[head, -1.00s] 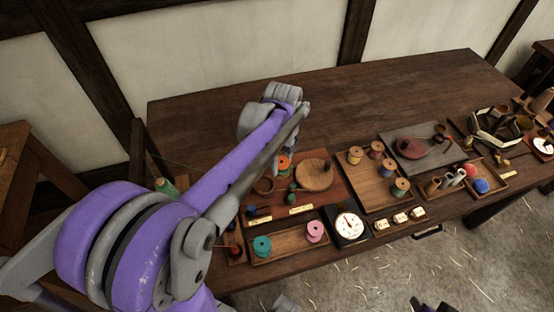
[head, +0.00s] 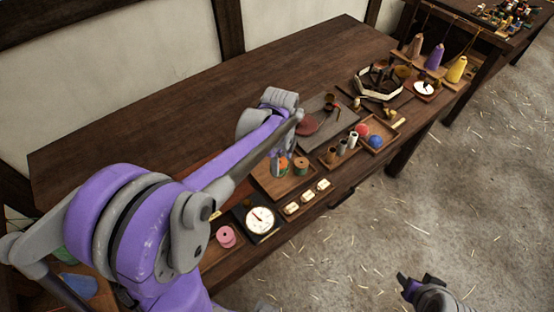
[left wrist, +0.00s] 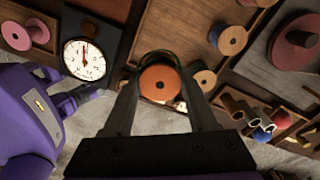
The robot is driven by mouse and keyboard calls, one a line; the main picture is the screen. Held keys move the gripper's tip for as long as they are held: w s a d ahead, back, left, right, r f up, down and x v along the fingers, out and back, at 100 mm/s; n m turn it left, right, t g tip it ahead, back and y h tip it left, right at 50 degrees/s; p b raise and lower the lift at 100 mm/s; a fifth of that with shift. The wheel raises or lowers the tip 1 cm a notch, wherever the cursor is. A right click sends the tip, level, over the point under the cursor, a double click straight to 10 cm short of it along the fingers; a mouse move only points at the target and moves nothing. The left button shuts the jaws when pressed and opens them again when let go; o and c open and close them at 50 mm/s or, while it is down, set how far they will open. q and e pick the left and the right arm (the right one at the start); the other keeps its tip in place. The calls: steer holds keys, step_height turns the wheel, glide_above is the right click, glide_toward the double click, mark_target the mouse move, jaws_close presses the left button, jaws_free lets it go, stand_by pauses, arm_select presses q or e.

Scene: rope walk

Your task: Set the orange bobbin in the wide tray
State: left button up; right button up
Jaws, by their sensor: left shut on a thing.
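The orange bobbin (left wrist: 160,84) is held between the fingers of my left gripper (left wrist: 162,92) in the left wrist view, its round end facing the camera. In the head view the bobbin (head: 282,167) is partly hidden at the end of my left arm. My left gripper (head: 281,160) is over the wide wooden tray (head: 284,192), which also shows in the left wrist view (left wrist: 184,22). Whether the bobbin touches the tray cannot be told. A brown-orange bobbin (head: 301,166) stands close to its right. My right gripper (head: 418,284) is low over the floor, its jaw opening unclear.
A dial scale (head: 260,219) and a pink bobbin (head: 226,236) lie left of the tray. Several small tags (head: 307,197) lie in front of it. A grey board (head: 325,112) and a tray with red and blue balls (head: 376,140) are to the right. The table's back is clear.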

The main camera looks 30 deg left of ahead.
arm_select(q)
steer(key=shift+s+f+b, duration=0.1)
steer(key=shift+f+b, duration=0.2)
steer(key=shift+f, duration=0.3)
steer(key=shift+f+b, duration=1.25)
steer(key=shift+f, duration=0.85)
arm_select(e)
steer(key=f, duration=0.1)
steer(key=s+f, duration=0.1)
steer(key=f, duration=0.2)
steer(key=shift+s+f, duration=0.15)
steer(key=shift+s, duration=0.15)
arm_select(q)
steer(key=shift+f, duration=0.2)
arm_select(e)
steer(key=shift+f, duration=0.2)
arm_select(q)
steer(key=shift+f+b, duration=0.8)
arm_select(e)
steer(key=shift+s+f, duration=0.2)
steer(key=shift+f, duration=0.45)
arm_select(q)
steer(key=shift+f, duration=0.15)
arm_select(e)
steer(key=shift+f, duration=0.15)
arm_select(q)
steer(key=o, duration=1)
